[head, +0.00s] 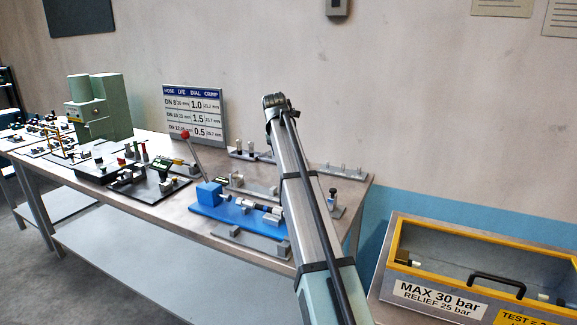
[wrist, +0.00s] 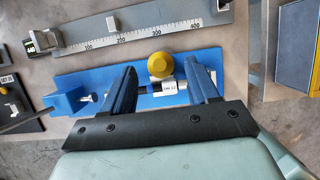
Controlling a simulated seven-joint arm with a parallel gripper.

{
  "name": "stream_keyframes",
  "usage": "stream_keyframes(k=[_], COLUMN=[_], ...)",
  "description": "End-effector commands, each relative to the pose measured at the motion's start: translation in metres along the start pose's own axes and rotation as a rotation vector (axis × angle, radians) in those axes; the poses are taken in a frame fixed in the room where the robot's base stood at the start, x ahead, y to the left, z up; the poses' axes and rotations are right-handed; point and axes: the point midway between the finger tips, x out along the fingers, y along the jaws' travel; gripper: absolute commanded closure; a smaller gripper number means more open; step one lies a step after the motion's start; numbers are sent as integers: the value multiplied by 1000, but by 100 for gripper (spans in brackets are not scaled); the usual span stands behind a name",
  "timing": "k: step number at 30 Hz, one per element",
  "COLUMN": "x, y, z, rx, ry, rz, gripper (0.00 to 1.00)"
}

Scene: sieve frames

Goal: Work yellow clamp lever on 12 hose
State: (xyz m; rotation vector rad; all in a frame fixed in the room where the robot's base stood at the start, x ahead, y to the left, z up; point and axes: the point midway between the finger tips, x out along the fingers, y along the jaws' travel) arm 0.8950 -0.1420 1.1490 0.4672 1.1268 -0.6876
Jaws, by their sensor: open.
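In the wrist view the yellow clamp lever's round knob (wrist: 160,65) shows between my fingertips, above the blue base plate (wrist: 80,75). The dark hose with a white label (wrist: 169,86), seemingly reading DN 12, lies just below the knob in the picture. My gripper (wrist: 161,69) is open, with one finger left and one right of the knob; I cannot tell whether either touches it. The lower part of the lever is hidden under the knob. In the head view the blue base plate (head: 225,212) stands on the bench; my arm hides its right end, and I cannot make out the yellow knob or my gripper there.
A blue block (wrist: 68,101) with a rod sits at the plate's left end. A grey ruler rail (wrist: 165,40) with a sliding block runs behind it. In the head view a red-knobbed lever (head: 185,135) rises by the plate, and a yellow-rimmed test box (head: 480,250) stands right.

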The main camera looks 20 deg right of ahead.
Motion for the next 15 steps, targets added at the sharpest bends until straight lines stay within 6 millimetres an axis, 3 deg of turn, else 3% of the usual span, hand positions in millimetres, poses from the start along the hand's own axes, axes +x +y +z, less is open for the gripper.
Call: stream_keyframes(k=[6,15], x=[-41,-70], y=[0,0], z=[1,1], rx=[1,1], ry=[-2,-2], rz=[1,0], gripper=[41,41])
